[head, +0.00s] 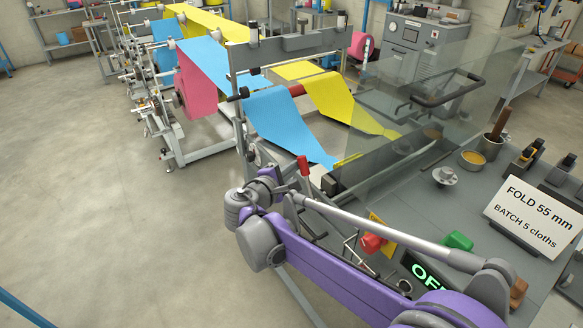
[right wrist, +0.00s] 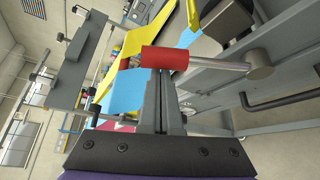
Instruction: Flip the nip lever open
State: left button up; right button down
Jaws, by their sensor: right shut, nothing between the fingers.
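The nip lever has a red grip (head: 303,165), which stands at the near end of the machine frame in the head view. In the right wrist view the red grip (right wrist: 164,58) lies across the picture on a metal rod (right wrist: 222,65) that runs to a round pivot (right wrist: 260,64). My right gripper (head: 289,182) is close beside the red grip. Its fingers (right wrist: 162,80) are shut and empty, with their tips right at the red grip's edge. I cannot tell whether they touch it. My left gripper is not in view.
Blue and yellow cloth webs (head: 272,112) run into the machine behind the lever. A clear guard (head: 430,95) with a dark handle stands to the right. A red knob (head: 373,243), a green knob (head: 457,240) and a sign (head: 535,217) are on the bench side. Floor at left is clear.

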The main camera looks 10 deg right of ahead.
aim_at(302, 165)
jog(key=shift+s+d+r+m, duration=0.1)
jog(key=shift+s+r+m, duration=0.1)
jog(key=shift+s+m, duration=0.1)
jog(key=shift+s+d+r+t, duration=0.1)
jog(key=shift+s+t, duration=0.05)
jog(key=shift+t, duration=0.15)
jog(key=shift+s+d+r+m+t+p, duration=0.15)
jog(key=shift+s+r+m+t, duration=0.1)
jog(key=shift+s+m, duration=0.2)
jog(key=shift+s+d+r+m+t+p, duration=0.15)
jog(key=shift+s+r+m, duration=0.05)
jog(key=shift+s+m, duration=0.25)
jog(key=s+d+m+t+h, duration=0.2)
jog(key=s+d+m, duration=0.1)
jog(key=s, duration=0.5)
jog(key=shift+f+m, duration=0.2)
jog(key=shift+m, duration=0.7)
